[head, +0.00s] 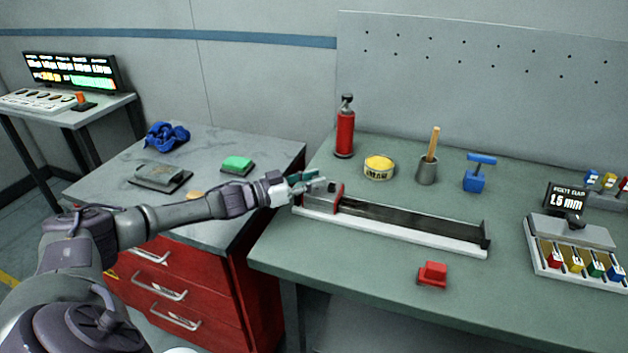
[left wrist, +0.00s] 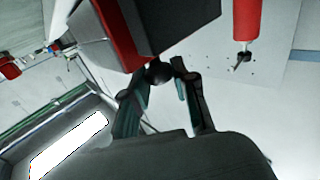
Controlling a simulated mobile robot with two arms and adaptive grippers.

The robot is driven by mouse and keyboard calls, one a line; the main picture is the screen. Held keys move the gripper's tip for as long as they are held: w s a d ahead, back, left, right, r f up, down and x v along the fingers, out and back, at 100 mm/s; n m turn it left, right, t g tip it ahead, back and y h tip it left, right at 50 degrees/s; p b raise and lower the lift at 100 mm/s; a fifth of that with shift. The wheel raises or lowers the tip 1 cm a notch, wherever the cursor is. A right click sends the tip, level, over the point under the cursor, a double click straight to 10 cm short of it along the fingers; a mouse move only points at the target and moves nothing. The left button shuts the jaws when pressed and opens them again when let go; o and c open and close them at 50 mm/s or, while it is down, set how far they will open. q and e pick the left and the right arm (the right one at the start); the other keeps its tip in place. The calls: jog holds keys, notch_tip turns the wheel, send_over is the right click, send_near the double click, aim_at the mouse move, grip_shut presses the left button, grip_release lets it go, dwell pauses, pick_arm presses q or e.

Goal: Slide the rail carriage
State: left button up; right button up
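The rail (head: 410,227) is a long dark track on a pale base, lying across the green bench. Its carriage (head: 327,196), a red and grey block, sits at the rail's left end. In the left wrist view the carriage (left wrist: 103,28) fills the upper middle, with a dark round knob (left wrist: 158,72) on it. My left gripper (head: 318,184) is at the carriage; its fingers (left wrist: 160,70) are apart, with the knob at or just beyond their tips. I cannot tell whether they touch it. My right gripper is in neither view.
A red block (head: 433,272) lies in front of the rail. A red bottle (head: 345,132), yellow tin (head: 379,167), grey cup (head: 427,171) and blue tool (head: 479,176) stand behind it. A gauge station (head: 572,232) is at right. Bench space right of the rail is clear.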

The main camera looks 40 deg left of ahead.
pick_arm(q)
jog(key=o, duration=0.4)
jog(key=shift+a, duration=0.15)
jog(key=shift+s, duration=0.15)
jog(key=v, duration=1.1)
jog(key=shift+s+a+r, duration=0.1)
jog(key=shift+s+a, duration=0.05)
jog(key=shift+s, duration=0.2)
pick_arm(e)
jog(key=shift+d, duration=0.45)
